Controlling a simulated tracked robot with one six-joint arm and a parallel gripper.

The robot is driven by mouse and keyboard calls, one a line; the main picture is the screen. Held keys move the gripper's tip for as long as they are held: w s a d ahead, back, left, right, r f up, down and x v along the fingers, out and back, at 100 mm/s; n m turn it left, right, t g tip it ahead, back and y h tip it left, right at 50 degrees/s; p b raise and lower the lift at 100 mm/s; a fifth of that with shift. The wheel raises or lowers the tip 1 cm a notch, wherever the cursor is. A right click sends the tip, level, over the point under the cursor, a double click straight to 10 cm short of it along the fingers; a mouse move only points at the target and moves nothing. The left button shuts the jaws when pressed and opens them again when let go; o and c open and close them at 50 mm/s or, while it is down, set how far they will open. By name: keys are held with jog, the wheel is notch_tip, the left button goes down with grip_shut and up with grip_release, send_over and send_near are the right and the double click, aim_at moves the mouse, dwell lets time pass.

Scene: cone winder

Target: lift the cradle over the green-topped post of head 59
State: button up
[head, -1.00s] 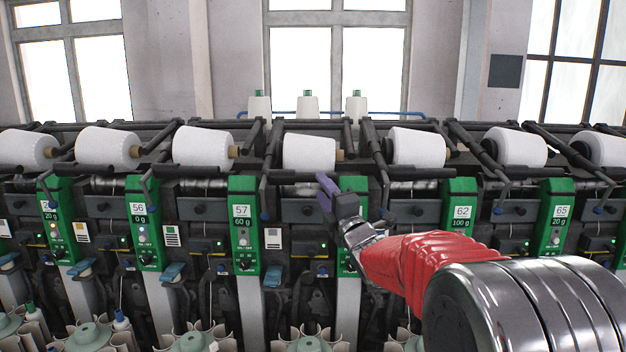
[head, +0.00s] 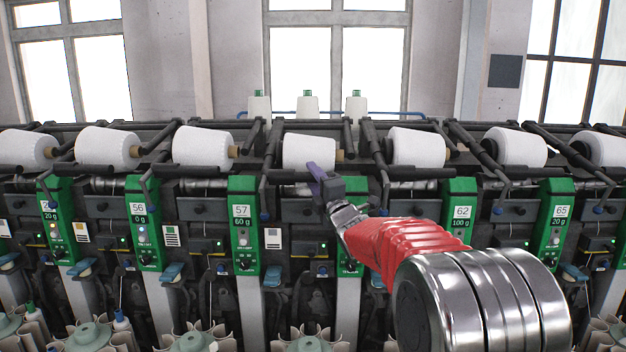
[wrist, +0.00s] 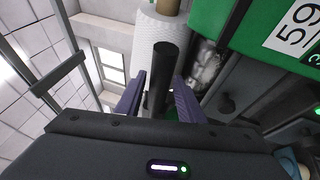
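The green-topped post (head: 357,185) of head 59 is partly hidden behind my gripper in the head view. Its green panel with the label 59 (wrist: 296,32) fills the upper right of the wrist view. The cradle's dark bar (head: 287,176) lies in front of the white cone (head: 309,152), just left of my gripper (head: 314,177). In the wrist view a dark round bar end (wrist: 163,60) stands between the two purple fingers of my gripper (wrist: 159,85). The fingers are apart, one on each side of the bar; a narrow gap shows, and I see no firm contact.
Green posts 57 (head: 243,225) and 62 (head: 460,215) stand left and right. Neighbouring cones (head: 203,146) sit on their cradles along the row. Spare cones (head: 307,106) stand on top behind. The lower machine front is crowded with bobbin holders.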

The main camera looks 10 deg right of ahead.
grip_shut()
jog(key=shift+f, duration=0.1)
dwell(0.3)
notch_tip(320, 180, up, 11)
jog(key=s, duration=0.1)
jog(key=shift+s+a+f, duration=0.15)
jog(key=shift+s+f, duration=0.05)
jog(key=shift+s, duration=0.15)
jog(key=shift+o, duration=0.7)
grip_release()
